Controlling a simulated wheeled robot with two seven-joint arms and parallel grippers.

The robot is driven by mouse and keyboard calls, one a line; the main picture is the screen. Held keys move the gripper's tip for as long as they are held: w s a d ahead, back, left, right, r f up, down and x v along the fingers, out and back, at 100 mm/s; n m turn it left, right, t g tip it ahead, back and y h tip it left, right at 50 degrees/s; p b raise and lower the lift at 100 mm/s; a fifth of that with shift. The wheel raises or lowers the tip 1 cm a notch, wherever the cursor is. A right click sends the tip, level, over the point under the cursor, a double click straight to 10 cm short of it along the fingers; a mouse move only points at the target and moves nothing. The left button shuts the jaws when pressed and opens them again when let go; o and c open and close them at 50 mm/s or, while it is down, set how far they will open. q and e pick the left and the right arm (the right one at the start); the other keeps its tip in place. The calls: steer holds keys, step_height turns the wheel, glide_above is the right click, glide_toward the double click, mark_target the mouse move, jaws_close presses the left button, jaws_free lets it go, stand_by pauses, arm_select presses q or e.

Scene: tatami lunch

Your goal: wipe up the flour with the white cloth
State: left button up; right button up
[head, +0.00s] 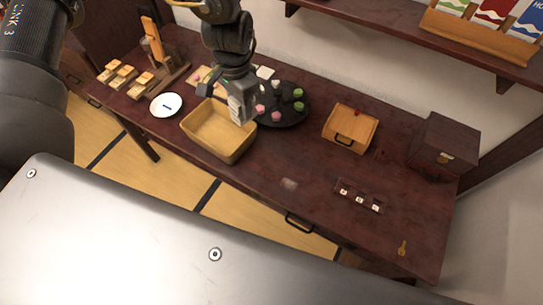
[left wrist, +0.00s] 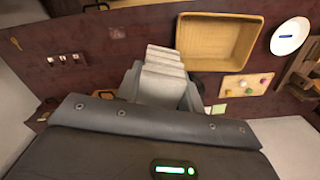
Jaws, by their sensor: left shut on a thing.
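The flour (head: 289,184) is a small pale patch on the dark red table, near its front edge. It also shows in the left wrist view (left wrist: 117,32). My left gripper (head: 240,97) is shut on the white cloth (head: 243,111), a pale folded bundle that also shows between the fingers in the left wrist view (left wrist: 164,68). In the head view the gripper and cloth are beside the wooden box's right end, up and left of the flour, apart from it. Part of the cloth is hidden by the fingers. My right gripper is not in view.
An open wooden box (head: 206,143) stands left of the flour, with a black round tray (head: 290,114) behind. The table around the flour is clear.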

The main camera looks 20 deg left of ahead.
arm_select(q)
steer(key=w+d+f+n+p, duration=0.1)
steer(key=w+d+f+p, duration=0.35)
steer(key=d, duration=0.25)
steer(key=w+d+f+p, duration=0.3)
steer(key=w+d+p, duration=0.15)
steer(key=d, duration=0.25)
steer(key=s+a+f+n+p, duration=0.1)
steer(key=s+f+p, duration=0.4)
steer(key=s+f, duration=0.6)
steer(key=shift+a+f+n, duration=0.3)
steer(key=shift+f+n, duration=0.3)
